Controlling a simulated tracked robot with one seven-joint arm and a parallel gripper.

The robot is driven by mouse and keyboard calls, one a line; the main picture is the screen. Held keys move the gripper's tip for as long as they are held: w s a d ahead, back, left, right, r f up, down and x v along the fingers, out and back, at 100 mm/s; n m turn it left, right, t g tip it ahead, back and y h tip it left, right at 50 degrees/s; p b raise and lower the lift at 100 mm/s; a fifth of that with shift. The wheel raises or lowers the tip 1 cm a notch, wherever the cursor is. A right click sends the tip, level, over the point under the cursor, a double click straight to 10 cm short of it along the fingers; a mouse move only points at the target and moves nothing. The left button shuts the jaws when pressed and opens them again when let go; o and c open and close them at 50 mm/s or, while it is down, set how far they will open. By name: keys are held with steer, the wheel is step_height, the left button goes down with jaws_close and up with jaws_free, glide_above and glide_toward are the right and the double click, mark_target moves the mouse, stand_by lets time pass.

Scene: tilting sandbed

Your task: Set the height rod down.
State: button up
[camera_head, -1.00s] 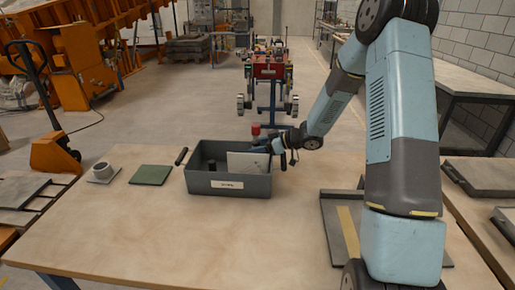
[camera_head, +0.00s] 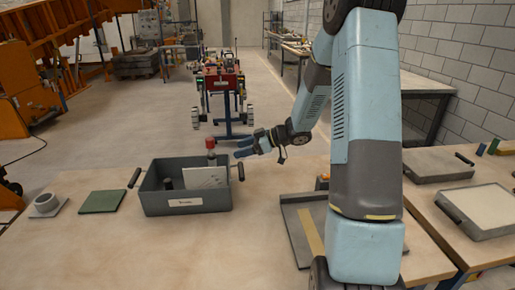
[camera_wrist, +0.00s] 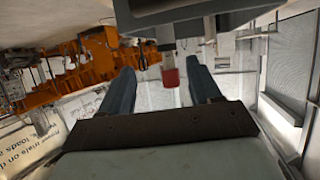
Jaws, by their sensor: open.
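The height rod, seemingly the red-topped grey post (camera_head: 211,147), stands upright at the back right of the grey bin (camera_head: 186,202). I cannot tell whether its foot is inside the bin or just behind it. My gripper (camera_head: 240,149) is open and empty, just right of the rod and apart from it. In the wrist view, which is upside down, the rod's red top (camera_wrist: 170,78) shows between and beyond my two spread fingers (camera_wrist: 162,82).
The bin holds a pale plate (camera_head: 205,178) and a short dark cylinder (camera_head: 168,183). Left of it lie a green square plate (camera_head: 102,201) and a grey ring on a base (camera_head: 46,204). A grey tray (camera_head: 292,230) lies right. The front of the table (camera_head: 130,250) is clear.

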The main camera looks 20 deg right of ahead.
steer(key=w+d+r+m+t+h, duration=0.1)
steer(key=d+r+m+t+h, duration=0.15)
steer(key=r, duration=0.25)
steer(key=w+d+r+m+t+h, duration=0.1)
steer(key=r+t+h, duration=0.25)
steer(key=r, duration=0.25)
steer(key=s+d+r+m+h, duration=0.5)
steer(key=s+r+h, duration=0.2)
steer(key=s+r, duration=0.2)
steer(key=s+a+m+g, duration=0.2)
steer(key=s+a+g, duration=0.1)
steer(key=s, duration=1.1)
steer(key=s+a+m+g+y, duration=0.1)
steer(key=s+a+m+g, duration=0.1)
steer(key=s, duration=1.1)
steer(key=shift+s+a+m+g, duration=0.35)
steer(key=shift+s+a+g, duration=0.05)
steer(key=shift+g, duration=0.1)
steer(key=shift+r, duration=0.1)
